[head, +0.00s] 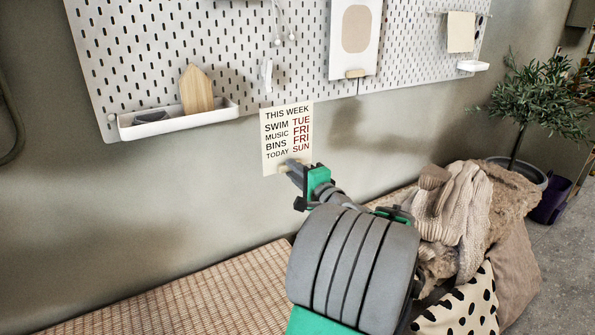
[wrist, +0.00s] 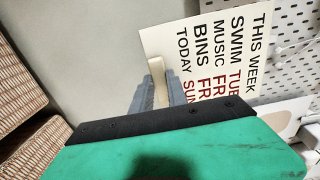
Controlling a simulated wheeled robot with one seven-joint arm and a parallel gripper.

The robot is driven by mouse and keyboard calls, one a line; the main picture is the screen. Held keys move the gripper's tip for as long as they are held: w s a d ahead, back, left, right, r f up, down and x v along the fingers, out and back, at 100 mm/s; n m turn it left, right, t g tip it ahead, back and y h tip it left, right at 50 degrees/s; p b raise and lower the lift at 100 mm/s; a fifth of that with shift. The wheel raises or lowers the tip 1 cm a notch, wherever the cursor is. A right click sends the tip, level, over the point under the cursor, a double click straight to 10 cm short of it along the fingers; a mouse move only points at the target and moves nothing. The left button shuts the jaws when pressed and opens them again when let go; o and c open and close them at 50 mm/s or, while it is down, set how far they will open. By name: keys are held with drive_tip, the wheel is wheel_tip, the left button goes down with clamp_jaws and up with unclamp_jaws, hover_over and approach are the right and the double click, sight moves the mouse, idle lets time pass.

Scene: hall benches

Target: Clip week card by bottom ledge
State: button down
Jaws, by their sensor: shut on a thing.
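The week card (head: 287,137) is a cream sheet printed "THIS WEEK", with black and dark red lines. In the head view it is upright below the pegboard's lower edge, its top close to that edge. A small pale wooden ledge (head: 291,163) shows at its bottom. My gripper (head: 290,169) is shut on this ledge from below. In the wrist view the card (wrist: 203,50) appears turned sideways and the ledge (wrist: 158,82) sits between the grey fingers. A small white clip (head: 267,76) is on the pegboard above the card. I cannot tell whether the card touches the wall.
The white pegboard (head: 190,50) carries a white tray (head: 180,119) with a wooden house shape (head: 195,90), and a framed print (head: 355,35). A potted tree (head: 530,110) stands right.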

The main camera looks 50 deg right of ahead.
drive_tip(key=p+x, duration=0.3)
drive_tip(key=x, duration=0.7)
idle(0.3)
drive_tip(key=shift+w+p, duration=0.15)
drive_tip(key=shift+p, duration=0.15)
idle(0.8)
drive_tip(key=shift+r, duration=0.1)
drive_tip(key=shift+r+p, duration=0.3)
drive_tip(key=shift+p, duration=0.1)
drive_tip(key=shift+r+p, duration=0.5)
drive_tip(key=shift+r, duration=0.15)
drive_tip(key=shift+r+p, duration=0.5)
drive_tip(key=shift+r, duration=0.25)
drive_tip(key=c, duration=1.2)
unclamp_jaws()
drive_tip(key=shift+f, duration=0.2)
drive_tip(key=shift+c, duration=0.2)
